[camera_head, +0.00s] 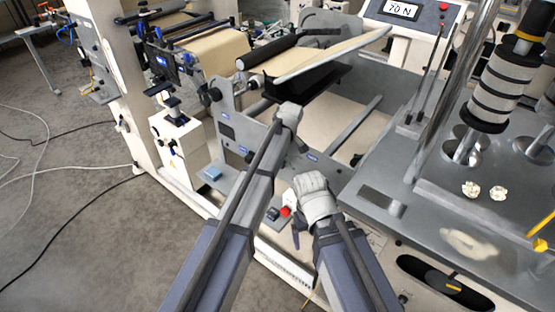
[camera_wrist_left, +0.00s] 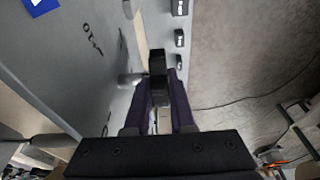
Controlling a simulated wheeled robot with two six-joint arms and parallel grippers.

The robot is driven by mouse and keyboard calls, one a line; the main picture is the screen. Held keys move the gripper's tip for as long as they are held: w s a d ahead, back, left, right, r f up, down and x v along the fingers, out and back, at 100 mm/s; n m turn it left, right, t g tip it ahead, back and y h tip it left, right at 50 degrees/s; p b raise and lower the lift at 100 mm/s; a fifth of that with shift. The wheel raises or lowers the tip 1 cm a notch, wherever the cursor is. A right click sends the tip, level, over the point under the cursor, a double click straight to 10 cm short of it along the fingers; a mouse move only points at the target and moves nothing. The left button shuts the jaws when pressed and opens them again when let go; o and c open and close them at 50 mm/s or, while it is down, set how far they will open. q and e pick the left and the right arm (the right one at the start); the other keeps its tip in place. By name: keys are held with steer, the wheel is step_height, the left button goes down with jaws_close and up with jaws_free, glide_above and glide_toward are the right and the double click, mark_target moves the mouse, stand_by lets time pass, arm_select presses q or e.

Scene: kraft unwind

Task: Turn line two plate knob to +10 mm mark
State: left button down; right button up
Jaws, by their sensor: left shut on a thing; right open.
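In the left wrist view my left gripper (camera_wrist_left: 161,88) is shut on a dark knob (camera_wrist_left: 157,62), which sticks up between its two fingers. A grey plate (camera_wrist_left: 75,70) with dark printed marks lies to the left of the knob; I cannot read for sure where the knob points. In the head view my left arm reaches to the grey side frame of the machine, and its wrist (camera_head: 289,114) hides the fingers and the knob. My right gripper (camera_head: 295,236) is open and empty, low in front of the machine, its dark fingers partly hidden by its wrist.
A small box with a red button (camera_head: 285,211) sits beside my right gripper. A brown paper web (camera_head: 205,55) runs over rollers at the back. A grey bench (camera_head: 440,225) with a stacked column stands at right. A display (camera_head: 403,10) reads 20 N. Open floor lies left.

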stand_by(0.3)
arm_select(q)
steer(key=c, duration=0.8)
jaws_free()
steer(key=shift+o, duration=0.2)
steer(key=p+v, duration=0.7)
steer(key=v, duration=0.1)
steer(key=shift+p, duration=0.4)
steer(key=shift+f, duration=0.1)
